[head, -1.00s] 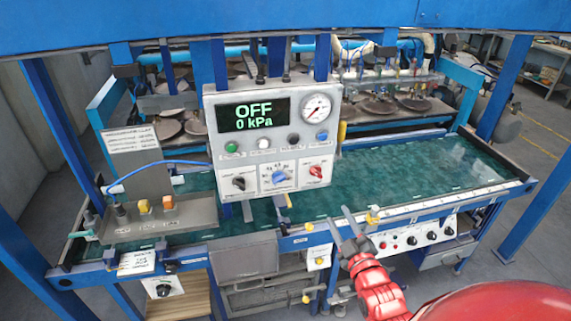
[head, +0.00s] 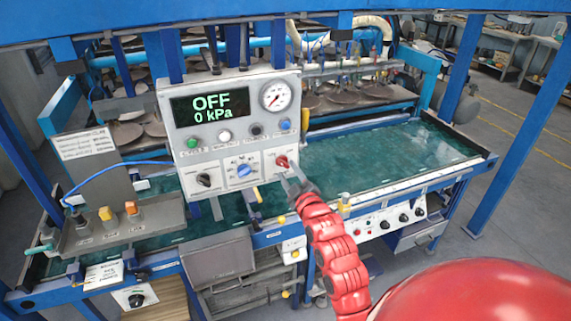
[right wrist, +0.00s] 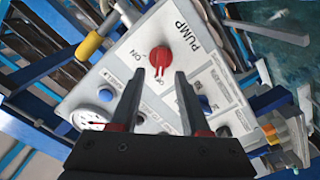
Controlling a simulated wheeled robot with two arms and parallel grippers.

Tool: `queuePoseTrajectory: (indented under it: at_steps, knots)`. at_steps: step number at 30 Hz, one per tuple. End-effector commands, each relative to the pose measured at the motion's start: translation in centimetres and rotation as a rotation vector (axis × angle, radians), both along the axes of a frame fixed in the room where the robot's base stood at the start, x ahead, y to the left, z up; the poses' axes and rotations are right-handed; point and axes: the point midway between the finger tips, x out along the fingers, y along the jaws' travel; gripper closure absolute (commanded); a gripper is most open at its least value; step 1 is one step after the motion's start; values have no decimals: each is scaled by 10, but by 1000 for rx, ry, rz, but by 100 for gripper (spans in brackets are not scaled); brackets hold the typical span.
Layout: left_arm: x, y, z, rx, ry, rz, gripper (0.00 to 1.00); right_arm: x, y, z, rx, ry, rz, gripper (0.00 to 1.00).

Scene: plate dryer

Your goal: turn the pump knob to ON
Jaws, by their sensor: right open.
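The red pump knob (head: 282,161) is at the lower right of the grey control panel (head: 241,92). In the right wrist view, the red knob (right wrist: 160,57) sits by the word PUMP, with ON and OFF marks beside it; it appears turned towards OFF. The panel display (head: 209,107) reads OFF, 0 kPa. My right gripper (head: 289,174) is open and empty, just in front of the knob. In the right wrist view its fingertips (right wrist: 159,72) lie either side of the knob's lower end; I cannot tell whether they touch. My left gripper is not in view.
A white knob plate with a blue knob (head: 244,170) and a black knob (head: 204,180) are left of the red one. A gauge (head: 276,96) is above. A green table (head: 390,160) lies behind; a lower panel (head: 385,222) is at right.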

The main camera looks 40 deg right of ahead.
Motion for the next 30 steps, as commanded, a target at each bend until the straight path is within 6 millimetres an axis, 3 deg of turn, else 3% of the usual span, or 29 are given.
queuePoseTrajectory:
  at_steps: [7,18,26,30]
  knots:
    - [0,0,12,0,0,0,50,25,-6,1,0,0,0,54]
    - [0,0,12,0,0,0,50,29,-7,-1,0,1,-1,54]
    - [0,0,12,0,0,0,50,29,-7,-1,0,1,-1,99]
    - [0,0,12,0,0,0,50,29,-7,-1,0,1,-1,100]
